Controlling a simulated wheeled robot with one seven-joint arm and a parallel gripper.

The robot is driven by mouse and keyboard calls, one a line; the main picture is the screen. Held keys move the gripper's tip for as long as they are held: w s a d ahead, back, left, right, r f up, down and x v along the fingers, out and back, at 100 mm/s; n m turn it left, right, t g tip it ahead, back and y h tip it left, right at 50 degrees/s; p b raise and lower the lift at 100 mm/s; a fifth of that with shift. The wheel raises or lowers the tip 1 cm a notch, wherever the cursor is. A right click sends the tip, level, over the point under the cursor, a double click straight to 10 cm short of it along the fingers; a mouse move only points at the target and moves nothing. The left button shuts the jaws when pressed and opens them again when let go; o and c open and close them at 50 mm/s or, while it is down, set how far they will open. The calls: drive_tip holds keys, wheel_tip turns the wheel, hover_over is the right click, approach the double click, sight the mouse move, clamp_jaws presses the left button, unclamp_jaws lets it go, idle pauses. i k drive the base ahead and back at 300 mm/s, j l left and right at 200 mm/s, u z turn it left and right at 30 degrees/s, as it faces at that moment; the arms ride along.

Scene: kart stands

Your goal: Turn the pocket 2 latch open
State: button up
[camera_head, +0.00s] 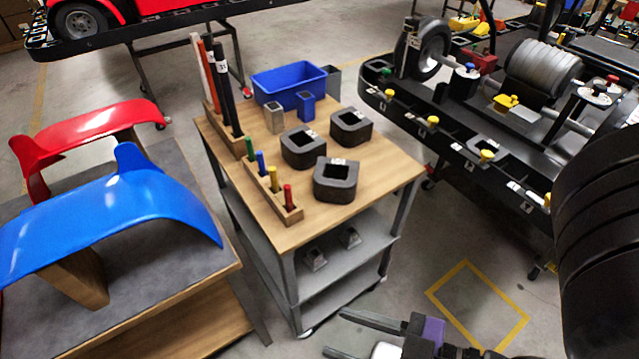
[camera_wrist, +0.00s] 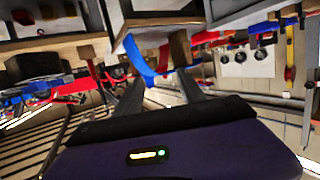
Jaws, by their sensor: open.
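The black stand (camera_head: 440,125) at the right of the head view has a row of pockets along its near edge. Several yellow knobs, which look like the latches, sit along this edge, among them one at the far end (camera_head: 390,93), one farther along (camera_head: 433,120) and one nearer (camera_head: 487,155). The small white labels are too blurred to tell which is pocket 2. My gripper (camera_head: 337,334) is at the bottom of the head view, open and empty, well apart from the stand. Its two fingers (camera_wrist: 160,78) also show apart in the wrist view, where I cannot make out the latch.
A wooden-topped cart (camera_head: 240,185) holds black blocks, coloured rods and a blue bin (camera_head: 290,84). A table at left carries a blue panel (camera_head: 110,205) and a red one (camera_head: 85,140). Floor inside a yellow outline (camera_head: 478,305) is clear.

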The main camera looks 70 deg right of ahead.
sight(486, 154)
drive_tip(key=z, duration=2.25)
drive_tip(key=k, duration=0.2)
